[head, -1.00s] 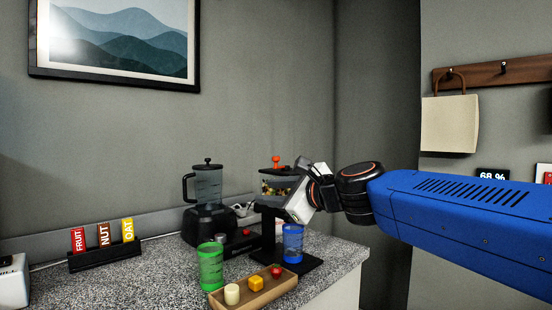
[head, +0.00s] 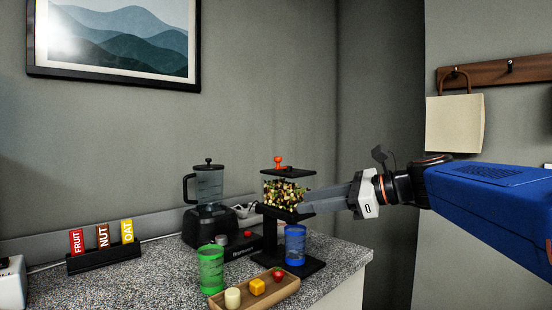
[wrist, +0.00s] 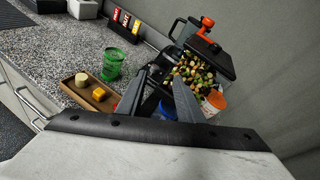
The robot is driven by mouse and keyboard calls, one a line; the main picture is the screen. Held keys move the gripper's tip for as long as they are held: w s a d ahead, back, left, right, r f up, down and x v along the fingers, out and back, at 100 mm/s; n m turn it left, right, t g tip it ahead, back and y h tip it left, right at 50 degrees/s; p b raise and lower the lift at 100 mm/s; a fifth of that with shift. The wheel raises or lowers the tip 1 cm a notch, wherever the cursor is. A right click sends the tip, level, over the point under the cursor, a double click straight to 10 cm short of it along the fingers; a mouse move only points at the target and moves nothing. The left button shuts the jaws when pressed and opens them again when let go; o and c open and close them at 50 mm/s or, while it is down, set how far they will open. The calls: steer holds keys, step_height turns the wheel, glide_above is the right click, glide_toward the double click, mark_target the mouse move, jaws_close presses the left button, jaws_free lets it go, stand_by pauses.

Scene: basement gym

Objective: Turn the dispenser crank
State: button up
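The dispenser (head: 287,193) is a black stand with a clear hopper full of mixed pieces, at the counter's back right corner. An orange-red handle (head: 277,162) sits on its lid; it also shows in the wrist view (wrist: 207,24). I cannot make out another crank part. A blue cup (head: 295,246) stands on the dispenser's base, below the hopper. My gripper (head: 308,205) points left at the hopper's lower right side, below the lid handle. In the wrist view its fingers (wrist: 164,78) are apart with nothing held between them. Whether they touch the dispenser is unclear.
A blender (head: 208,200) stands left of the dispenser. A green cup (head: 210,270) and a wooden tray (head: 275,294) with small pieces are in front. A black rack (head: 103,258) holds FRUIT, NUT and OAT cards. The counter (head: 165,278) is clear at front left.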

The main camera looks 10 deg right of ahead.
steer(key=d+r+m+t+y, duration=0.1)
steer(key=d+r+m+y, duration=0.2)
steer(key=d+r, duration=0.55)
steer(key=shift+s+a+r+x, duration=0.1)
steer(key=shift+r+x, duration=0.1)
steer(key=shift+x, duration=2.75)
steer(key=shift+s+a+r+x, duration=0.1)
steer(key=shift+r+x, duration=0.1)
steer(key=shift+x, duration=2.8)
steer(key=shift+s+r+x, duration=0.1)
steer(key=shift+r+x, duration=0.1)
steer(key=shift+x, duration=2.75)
jaws_close()
